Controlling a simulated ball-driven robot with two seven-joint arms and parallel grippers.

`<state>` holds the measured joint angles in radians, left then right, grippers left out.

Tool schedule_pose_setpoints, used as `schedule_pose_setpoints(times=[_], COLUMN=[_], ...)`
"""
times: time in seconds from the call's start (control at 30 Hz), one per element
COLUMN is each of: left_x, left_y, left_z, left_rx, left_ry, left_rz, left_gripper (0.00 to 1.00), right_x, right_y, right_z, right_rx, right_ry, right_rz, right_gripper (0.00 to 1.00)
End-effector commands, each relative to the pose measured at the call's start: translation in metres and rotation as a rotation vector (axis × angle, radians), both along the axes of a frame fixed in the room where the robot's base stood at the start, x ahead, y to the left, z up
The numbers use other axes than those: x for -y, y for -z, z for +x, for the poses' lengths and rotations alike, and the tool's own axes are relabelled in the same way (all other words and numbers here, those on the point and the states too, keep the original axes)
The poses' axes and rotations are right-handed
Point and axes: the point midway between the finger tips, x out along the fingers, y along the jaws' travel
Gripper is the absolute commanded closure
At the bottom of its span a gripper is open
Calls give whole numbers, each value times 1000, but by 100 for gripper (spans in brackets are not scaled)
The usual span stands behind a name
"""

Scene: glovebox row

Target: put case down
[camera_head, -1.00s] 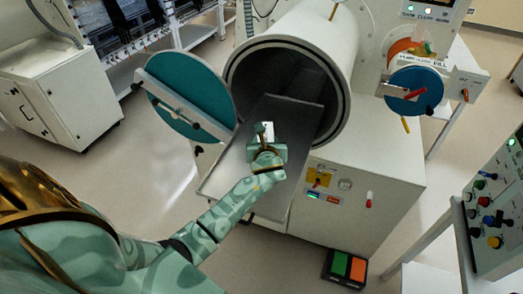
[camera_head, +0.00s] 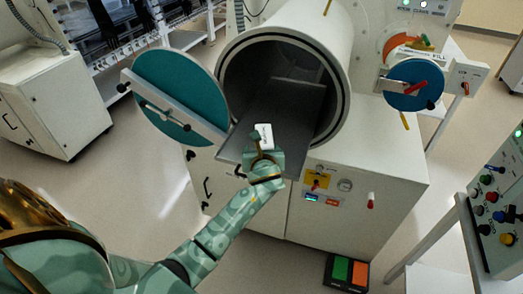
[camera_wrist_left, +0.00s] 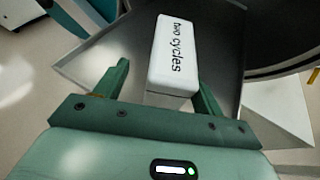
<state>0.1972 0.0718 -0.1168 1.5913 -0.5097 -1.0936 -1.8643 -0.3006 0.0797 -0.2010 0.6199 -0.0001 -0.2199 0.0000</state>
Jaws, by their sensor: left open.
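The case, a small white box (camera_wrist_left: 176,55) lettered "two cycles", lies on the dark metal tray (camera_head: 283,108) that reaches out of the round chamber. In the head view the case (camera_head: 263,134) shows just beyond my left gripper (camera_head: 258,150). The case seems to rest on the tray, clear of both fingers. My right gripper is not in view.
The chamber's rim (camera_head: 348,80) surrounds the tray's far part. Its round teal door (camera_head: 172,92) stands open at the left, close to my arm. A pedal box (camera_head: 346,271) sits on the floor.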

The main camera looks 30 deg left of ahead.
Motion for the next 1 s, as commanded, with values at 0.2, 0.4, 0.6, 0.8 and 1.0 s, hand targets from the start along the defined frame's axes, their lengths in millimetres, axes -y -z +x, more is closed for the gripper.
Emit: schedule_pose_setpoints(times=[0.2, 0.4, 0.6, 0.8, 1.0], left_x=[9, 34, 56, 65, 65], left_y=[-9, -28, -42, -48, -48], left_z=[-12, -47, -77, -89, -90], left_rx=[0, 1, -1, 0, 0], left_ry=[1, 0, 1, 0, 0], left_rz=[-2, -2, -1, 0, -1], left_gripper=[31, 31, 31, 31, 31], right_x=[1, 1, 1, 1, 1], right_y=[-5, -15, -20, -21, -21], right_z=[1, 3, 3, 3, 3], right_rx=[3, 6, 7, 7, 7], right_ry=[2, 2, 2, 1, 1], right_rz=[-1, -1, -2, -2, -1], right_gripper=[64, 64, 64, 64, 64])
